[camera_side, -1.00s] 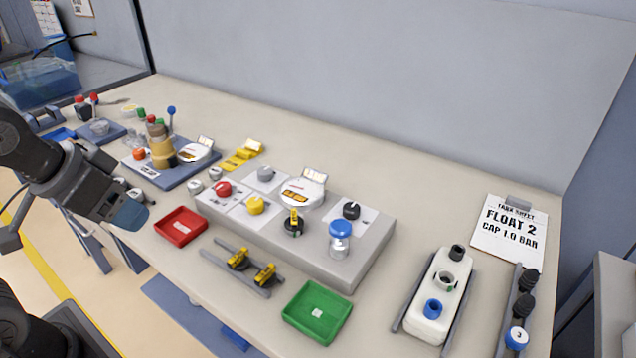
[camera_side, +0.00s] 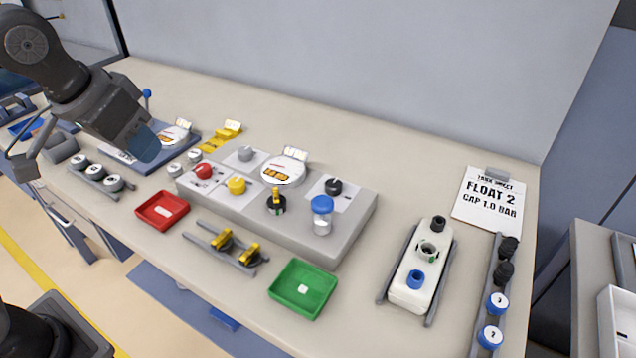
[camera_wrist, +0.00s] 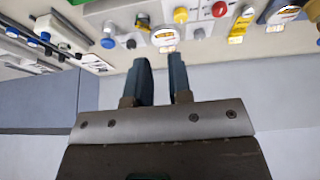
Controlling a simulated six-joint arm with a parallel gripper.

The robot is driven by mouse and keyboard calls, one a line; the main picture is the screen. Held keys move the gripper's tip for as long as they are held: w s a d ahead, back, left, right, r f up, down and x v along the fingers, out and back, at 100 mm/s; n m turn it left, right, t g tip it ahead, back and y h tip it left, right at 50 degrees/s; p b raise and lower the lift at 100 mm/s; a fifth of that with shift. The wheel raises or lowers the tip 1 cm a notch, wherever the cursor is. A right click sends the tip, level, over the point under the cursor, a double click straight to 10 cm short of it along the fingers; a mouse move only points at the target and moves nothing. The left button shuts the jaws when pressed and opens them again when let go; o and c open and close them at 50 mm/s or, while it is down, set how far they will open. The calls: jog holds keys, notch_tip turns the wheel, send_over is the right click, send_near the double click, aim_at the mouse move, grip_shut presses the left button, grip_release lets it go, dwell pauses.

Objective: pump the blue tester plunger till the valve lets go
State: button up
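The tester stands on a blue base plate (camera_side: 188,152) at the far left of the bench in the side view. Its blue plunger ball (camera_side: 147,94) shows just above and behind my arm; most of the tester's body is hidden by my gripper. A white round gauge (camera_side: 174,135) with an orange display sits on the plate. My gripper (camera_side: 143,146) hangs in front of the tester in this view; I cannot tell how far it is from it. In the wrist view my gripper (camera_wrist: 162,60) has its two dark fingers apart with nothing between them.
A grey console (camera_side: 250,225) with knobs, a gauge and a blue-capped jar (camera_side: 321,215) fills the middle. Red (camera_side: 162,211) and green (camera_side: 303,290) trays lie along the front. A white tank (camera_side: 413,295) stands to the right. A task sheet (camera_side: 488,205) reads "FLOAT 2, CAP 1.0 BAR".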

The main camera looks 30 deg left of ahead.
jog(key=shift+g, duration=0.4)
jog(key=w+d, duration=0.2)
jog(key=w, duration=0.1)
jog(key=w+d+r, duration=0.1)
jog(key=w+d, duration=0.5)
jog(key=shift+w+r, duration=0.15)
jog(key=shift+r, duration=0.25)
grip_shut()
jog(key=w+d+f, duration=0.2)
jog(key=w+d, duration=0.4)
jog(key=d, duration=0.3)
jog(key=shift+d+f+g, duration=0.15)
jog(key=shift+d+g, duration=0.05)
jog(key=shift+g, duration=0.1)
